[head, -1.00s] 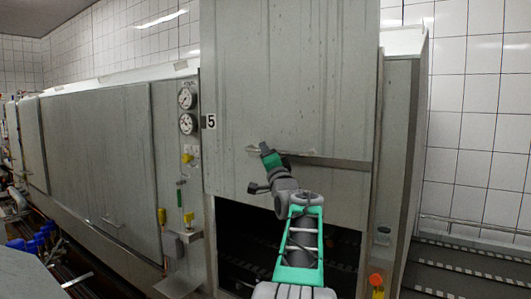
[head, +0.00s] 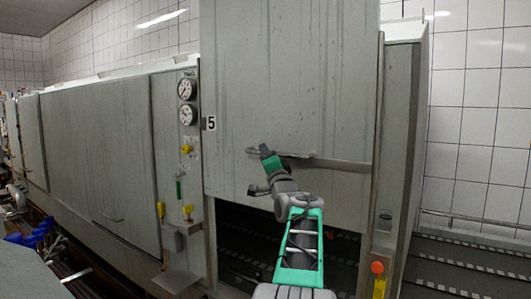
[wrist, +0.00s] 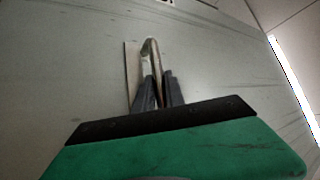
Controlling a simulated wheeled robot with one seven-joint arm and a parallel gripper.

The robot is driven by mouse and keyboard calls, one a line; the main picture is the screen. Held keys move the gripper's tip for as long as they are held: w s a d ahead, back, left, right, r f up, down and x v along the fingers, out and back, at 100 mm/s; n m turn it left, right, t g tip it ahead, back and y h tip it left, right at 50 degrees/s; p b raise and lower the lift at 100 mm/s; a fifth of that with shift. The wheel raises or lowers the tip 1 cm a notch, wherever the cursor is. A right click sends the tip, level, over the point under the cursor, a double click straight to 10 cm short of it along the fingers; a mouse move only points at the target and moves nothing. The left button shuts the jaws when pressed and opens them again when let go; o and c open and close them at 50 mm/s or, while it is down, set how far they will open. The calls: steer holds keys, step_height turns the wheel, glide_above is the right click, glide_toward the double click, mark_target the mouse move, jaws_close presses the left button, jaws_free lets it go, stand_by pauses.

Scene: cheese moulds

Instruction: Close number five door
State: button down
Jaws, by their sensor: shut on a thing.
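The number five door (head: 290,90) is a tall grey metal panel with a "5" label (head: 211,124) at its left edge. It stands part way up, with a dark opening (head: 240,240) below its lower edge. A horizontal bar handle (head: 300,157) crosses the lower part of the door. My gripper (head: 262,149) is at the left part of this handle. In the wrist view, the two dark fingers (wrist: 158,85) are shut on the metal handle (wrist: 150,48), close to the door face. The fingertips are small and partly hidden in the head view.
Pressure gauges (head: 187,102) and yellow-handled valves (head: 161,210) are on the post to the left. Another closed grey door (head: 100,160) is further left. Striped steps (head: 460,262) lie at the right.

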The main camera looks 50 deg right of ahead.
step_height(320, 180, down, 46)
steer(key=b, duration=3.3)
steer(key=shift+f, duration=0.1)
steer(key=c, duration=1.6)
jaws_free()
steer(key=shift+c, duration=0.2)
steer(key=shift+o, duration=1.2)
steer(key=shift+r, duration=0.25)
steer(key=v, duration=0.7)
steer(key=shift+s+a+f, duration=0.15)
steer(key=shift+s+a, duration=0.05)
steer(key=shift+s, duration=0.15)
